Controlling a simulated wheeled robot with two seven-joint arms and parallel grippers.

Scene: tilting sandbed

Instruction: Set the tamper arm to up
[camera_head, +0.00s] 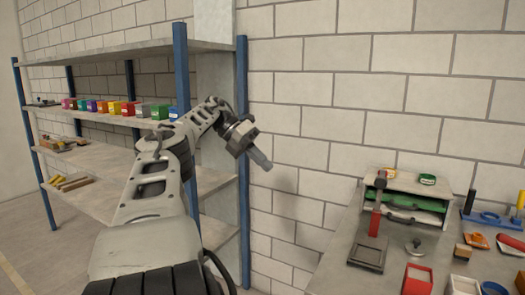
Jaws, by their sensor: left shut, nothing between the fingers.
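A small stand with a dark flat base (367,253), a red upright (375,222) and a dark head on top is on the grey workbench at the right; it may be the tamper. I cannot tell for sure which part is the tamper arm or how it is set. My left gripper (263,161) is shut and empty, held in the air before the white brick wall. It is to the left of the bench and well apart from the stand. My right gripper is not in view.
A red box (417,279), a metal knob-like piece (414,247) and a blue fixture (487,219) lie near the stand. A shelf rack (181,75) with several coloured boxes stands left.

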